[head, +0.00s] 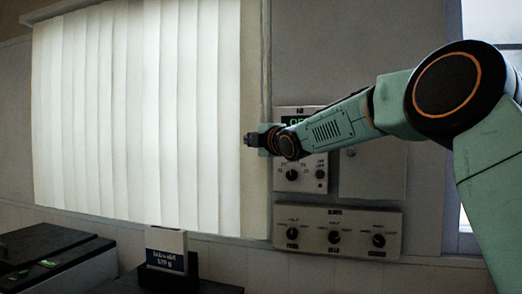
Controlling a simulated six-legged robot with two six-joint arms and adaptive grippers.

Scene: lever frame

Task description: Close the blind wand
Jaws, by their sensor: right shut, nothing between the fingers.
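White vertical blinds (130,115) hang at the left and centre, their tall slats glowing with light. A pale vertical strip (254,70) runs along their right edge; I cannot tell whether it is the wand. My right arm reaches in from the right. My right gripper (250,140) is shut and empty, at the right edge of the blinds, in front of the pale strip. Whether it touches anything there is unclear. The wand itself cannot be made out. My left gripper is out of view.
A control panel with knobs and a display (291,176) is on the wall behind my right arm. A wider panel with several knobs (337,232) sits below it. A small sign (166,250) and a dark machine (45,255) stand at the lower left.

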